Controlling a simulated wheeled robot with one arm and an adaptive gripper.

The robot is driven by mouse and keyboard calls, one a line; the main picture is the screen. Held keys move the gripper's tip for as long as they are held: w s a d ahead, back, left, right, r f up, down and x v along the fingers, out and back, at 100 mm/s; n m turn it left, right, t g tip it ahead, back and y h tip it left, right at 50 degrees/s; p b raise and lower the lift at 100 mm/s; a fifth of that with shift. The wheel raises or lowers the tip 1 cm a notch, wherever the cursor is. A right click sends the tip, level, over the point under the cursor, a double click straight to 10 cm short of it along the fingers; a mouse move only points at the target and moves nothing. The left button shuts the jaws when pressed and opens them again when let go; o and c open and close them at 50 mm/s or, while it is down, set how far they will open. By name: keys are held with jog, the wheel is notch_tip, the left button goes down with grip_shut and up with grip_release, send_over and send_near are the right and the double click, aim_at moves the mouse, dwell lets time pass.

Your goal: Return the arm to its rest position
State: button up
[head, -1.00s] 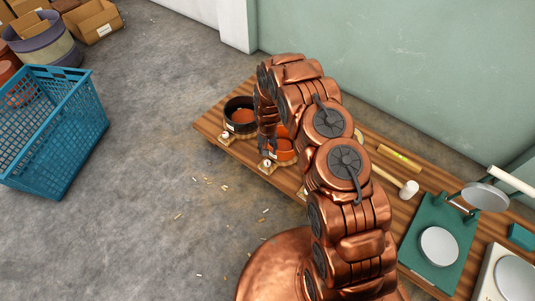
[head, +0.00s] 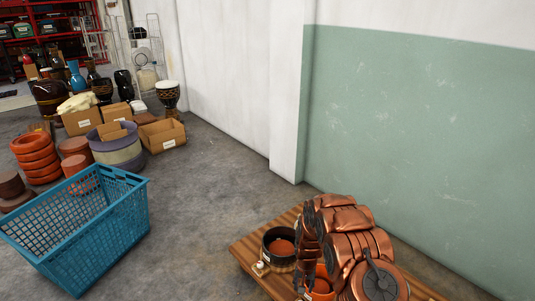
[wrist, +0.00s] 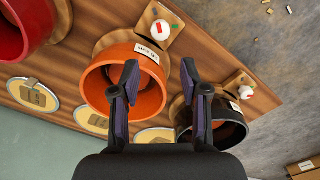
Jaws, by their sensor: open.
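My gripper (wrist: 160,76) is open and empty in the wrist view, its two dark fingertips apart. It points down over the wooden bench, and its fingers overlap the orange round vessel (wrist: 97,92) in the picture. I cannot tell the height between them. A black round vessel (wrist: 232,132) is to the right of the fingers. In the head view my copper arm (head: 345,245) bends over the bench at the bottom, and the gripper is mostly hidden behind it. The black vessel (head: 270,258) shows left of the arm, and the orange one (head: 322,285) is partly covered.
The wooden bench (head: 249,252) stands near the green-and-white wall (head: 420,130). A blue basket (head: 80,235) stands on the floor at left, with cardboard boxes (head: 162,137) and drums behind. Floor between basket and bench is clear. A red vessel (wrist: 22,35) sits at the wrist view's left.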

jog(key=s+r+n, duration=0.1)
jog(key=s+r, duration=0.4)
jog(key=r, duration=0.5)
jog(key=s+r+g, duration=0.1)
jog(key=s+r, duration=0.4)
jog(key=r, duration=0.4)
jog(key=s+r+n, duration=0.1)
jog(key=s+r, duration=0.4)
jog(key=r, duration=0.5)
jog(key=s+r+n+g, duration=0.1)
jog(key=s+r, duration=0.6)
jog(key=s, duration=0.7)
jog(key=s+r+g, duration=0.1)
jog(key=s+r, duration=0.5)
jog(key=s, duration=0.7)
notch_tip(320, 180, up, 25)
jog(key=s+t+p, duration=0.1)
jog(key=p, duration=2.3)
jog(key=shift+a+r, duration=0.15)
jog(key=shift+r, duration=0.05)
